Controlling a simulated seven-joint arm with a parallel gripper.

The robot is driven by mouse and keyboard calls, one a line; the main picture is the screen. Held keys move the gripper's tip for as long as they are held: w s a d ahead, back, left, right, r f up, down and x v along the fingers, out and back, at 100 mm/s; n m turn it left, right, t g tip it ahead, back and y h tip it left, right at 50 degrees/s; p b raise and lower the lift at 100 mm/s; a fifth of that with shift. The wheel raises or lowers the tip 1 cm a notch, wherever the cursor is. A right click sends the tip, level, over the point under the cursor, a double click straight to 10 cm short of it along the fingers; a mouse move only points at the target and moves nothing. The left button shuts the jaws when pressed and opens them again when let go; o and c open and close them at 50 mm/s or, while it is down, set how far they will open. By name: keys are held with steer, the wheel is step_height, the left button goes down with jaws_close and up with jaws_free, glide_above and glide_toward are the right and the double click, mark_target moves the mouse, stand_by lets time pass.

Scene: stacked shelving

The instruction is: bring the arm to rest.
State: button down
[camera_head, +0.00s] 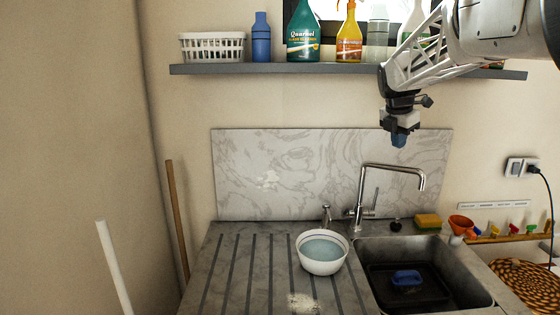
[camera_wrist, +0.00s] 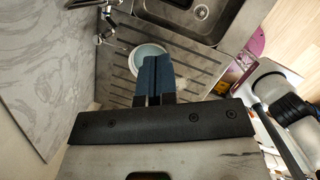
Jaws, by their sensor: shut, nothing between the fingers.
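My gripper (camera_head: 402,141) hangs in the air at the upper right of the head view, pointing down, in front of the marble backsplash and above the sink. Its blue fingers (camera_wrist: 155,75) are together and empty in the wrist view. My arm reaches in from the upper right corner, in front of part of the shelf. Beneath the gripper in the wrist view, the white bowl (camera_wrist: 140,52) is partly hidden behind the fingers. In the head view the bowl (camera_head: 323,266) stands on the ribbed drainboard and has a pale blue inside.
A grey shelf (camera_head: 300,69) holds a white basket (camera_head: 212,47), a blue bottle (camera_head: 261,40) and several spray bottles. Below are a tall faucet (camera_head: 390,168), a sink (camera_head: 450,268) with a blue object (camera_head: 406,278) in it, and a sponge (camera_head: 428,220). Air above the drainboard is clear.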

steer(key=s+a+f+m, duration=0.5)
steer(key=s+m, duration=0.3)
steer(key=s, duration=0.6)
steer(key=s+a+f+m+y, duration=0.1)
steer(key=s+a+f+m, duration=0.5)
steer(key=s, duration=0.9)
steer(key=s+a+f+m+y, duration=0.1)
steer(key=s+a+f+m, duration=0.4)
steer(key=s+m, duration=0.5)
steer(key=s+f, duration=0.2)
steer(key=s, duration=0.3)
steer(key=shift+s+a, duration=0.25)
steer(key=shift+a, duration=0.1)
